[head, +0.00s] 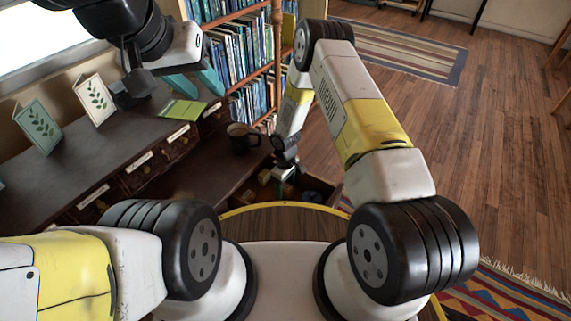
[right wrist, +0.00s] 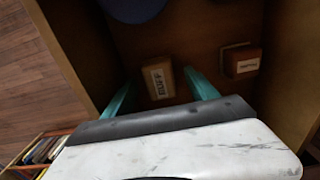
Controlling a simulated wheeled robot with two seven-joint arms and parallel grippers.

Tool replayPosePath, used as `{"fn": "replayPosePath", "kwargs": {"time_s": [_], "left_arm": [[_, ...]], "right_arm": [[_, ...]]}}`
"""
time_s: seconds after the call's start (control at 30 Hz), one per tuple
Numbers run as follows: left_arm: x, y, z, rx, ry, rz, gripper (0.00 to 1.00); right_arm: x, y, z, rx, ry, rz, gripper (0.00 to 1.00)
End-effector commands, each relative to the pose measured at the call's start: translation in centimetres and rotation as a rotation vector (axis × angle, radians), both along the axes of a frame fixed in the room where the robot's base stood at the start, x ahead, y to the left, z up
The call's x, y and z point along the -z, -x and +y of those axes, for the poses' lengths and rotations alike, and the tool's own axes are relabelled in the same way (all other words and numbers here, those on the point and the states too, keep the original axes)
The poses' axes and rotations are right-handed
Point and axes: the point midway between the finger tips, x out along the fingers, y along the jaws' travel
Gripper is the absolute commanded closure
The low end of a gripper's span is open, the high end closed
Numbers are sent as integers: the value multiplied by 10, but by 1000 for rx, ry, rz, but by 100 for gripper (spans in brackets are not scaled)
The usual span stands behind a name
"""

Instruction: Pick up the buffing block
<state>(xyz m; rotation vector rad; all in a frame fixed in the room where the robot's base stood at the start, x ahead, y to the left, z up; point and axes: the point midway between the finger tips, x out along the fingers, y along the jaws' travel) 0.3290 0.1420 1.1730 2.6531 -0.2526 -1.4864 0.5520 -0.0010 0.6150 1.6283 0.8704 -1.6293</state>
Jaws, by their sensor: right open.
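The buffing block (right wrist: 158,80), a tan block with a pale label that seems to read "BUFF", lies in a brown wooden drawer or box in the right wrist view. My right gripper (right wrist: 160,95) is open, its teal fingers on either side of the block's near part in that view; I cannot tell how far above it they are. In the head view my right gripper (head: 284,185) points down into the box, mostly hidden by its own wrist.
A reddish labelled block (right wrist: 241,62) lies right of the buffing block, and a blue round thing (right wrist: 135,8) beyond. Box walls stand close on both sides. A bookshelf (head: 240,52) stands behind.

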Motion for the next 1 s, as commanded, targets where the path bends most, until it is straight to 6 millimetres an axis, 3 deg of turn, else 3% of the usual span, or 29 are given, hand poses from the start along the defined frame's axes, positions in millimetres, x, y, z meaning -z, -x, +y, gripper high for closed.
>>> {"fn": "replayPosePath", "kwargs": {"time_s": [0.1, 0.33, 0.7, 1.0], "left_arm": [[0, 0, 0, 0, 0, 0, 64], [0, 0, 0, 0, 0, 0, 64], [0, 0, 0, 0, 0, 0, 64], [0, 0, 0, 0, 0, 0, 64]], "right_arm": [[10, 0, 0, 0, 0, -1, 33], [12, 0, 0, 1, 0, -1, 33], [11, 0, 0, 0, 0, -1, 100], [4, -1, 0, 1, 0, -1, 100]]}}
